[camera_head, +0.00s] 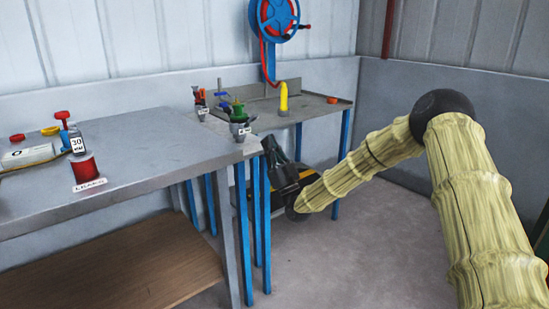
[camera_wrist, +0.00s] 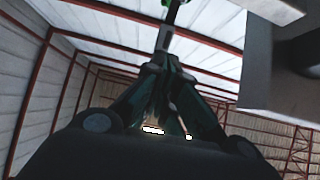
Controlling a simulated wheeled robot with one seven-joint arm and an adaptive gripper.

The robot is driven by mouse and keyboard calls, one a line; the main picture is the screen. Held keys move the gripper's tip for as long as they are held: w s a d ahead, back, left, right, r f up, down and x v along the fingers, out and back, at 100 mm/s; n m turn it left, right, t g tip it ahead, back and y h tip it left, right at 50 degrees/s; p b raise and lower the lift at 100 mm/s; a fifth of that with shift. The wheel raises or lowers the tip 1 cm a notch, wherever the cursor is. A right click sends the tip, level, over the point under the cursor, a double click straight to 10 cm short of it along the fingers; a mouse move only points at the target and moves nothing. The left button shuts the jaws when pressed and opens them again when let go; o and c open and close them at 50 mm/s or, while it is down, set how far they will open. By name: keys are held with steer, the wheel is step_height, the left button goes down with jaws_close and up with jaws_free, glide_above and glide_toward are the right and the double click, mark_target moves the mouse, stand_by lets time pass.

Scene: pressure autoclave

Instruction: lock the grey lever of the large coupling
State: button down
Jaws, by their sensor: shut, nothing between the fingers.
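A coupling with a green top and grey body (camera_head: 239,118) stands at the right corner of the near metal table, with a small white label at its front. A smaller fitting with red and dark parts (camera_head: 201,103) stands behind it to the left. The grey lever cannot be made out clearly in either view. My gripper (camera_head: 268,143) is shut and empty, pointing upward just right of the table corner, below and to the right of the green-topped coupling. In the wrist view, its dark fingers (camera_wrist: 163,42) meet and point up towards the roof.
The near table (camera_head: 120,150) has a red cylinder (camera_head: 86,172) and a white labelled item (camera_head: 28,156) at left. The wrist view shows a grey block (camera_wrist: 285,70) close at right. A back table (camera_head: 315,107) bears a yellow cylinder (camera_head: 283,97). Floor at right is clear.

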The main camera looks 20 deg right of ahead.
mark_target(257, 117)
steer(key=shift+b+x, duration=0.55)
steer(key=shift+x, duration=3)
steer(key=shift+a, duration=0.1)
steer(key=shift+r+g+p, duration=0.25)
steer(key=shift+g+p, duration=0.05)
steer(key=shift+p, duration=0.2)
